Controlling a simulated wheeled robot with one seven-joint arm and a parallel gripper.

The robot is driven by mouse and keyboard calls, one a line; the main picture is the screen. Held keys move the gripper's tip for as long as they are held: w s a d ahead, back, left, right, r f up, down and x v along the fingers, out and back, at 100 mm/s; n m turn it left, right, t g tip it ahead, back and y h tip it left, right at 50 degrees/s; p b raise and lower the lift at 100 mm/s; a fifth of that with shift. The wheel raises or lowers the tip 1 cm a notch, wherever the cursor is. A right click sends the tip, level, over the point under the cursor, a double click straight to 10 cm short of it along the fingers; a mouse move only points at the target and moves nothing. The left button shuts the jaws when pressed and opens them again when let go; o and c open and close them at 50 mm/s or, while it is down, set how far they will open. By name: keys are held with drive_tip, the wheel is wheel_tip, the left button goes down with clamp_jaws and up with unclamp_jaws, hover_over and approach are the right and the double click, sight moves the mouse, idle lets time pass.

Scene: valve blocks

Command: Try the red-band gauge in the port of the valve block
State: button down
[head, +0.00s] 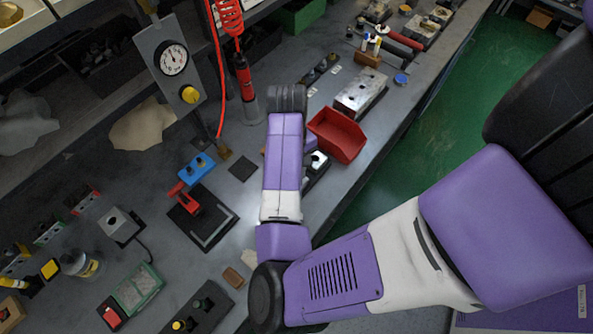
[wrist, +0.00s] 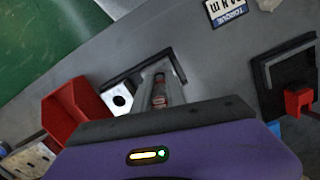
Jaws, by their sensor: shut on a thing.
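The valve block (wrist: 122,98) is a pale metal block with a dark round port in its top. It sits against a black angle-shaped stop in the wrist view, and part of it shows beside my arm in the head view (head: 319,160). My gripper (wrist: 159,94) is shut on the red-band gauge (wrist: 158,90), a slim dark grey pin with a reddish band. In the wrist view the gauge appears just right of the port. I cannot tell its height above the block. My arm hides the gripper and gauge in the head view.
A red bin (head: 338,135) stands close beside the block. A drilled metal block (head: 360,92) lies beyond it. A black fixture with a red clamp (head: 190,199) is left of my arm.

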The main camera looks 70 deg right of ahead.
drive_tip(key=shift+f, duration=0.4)
idle(0.6)
drive_tip(key=shift+r, duration=0.15)
idle(1.0)
drive_tip(key=shift+r, duration=2.9)
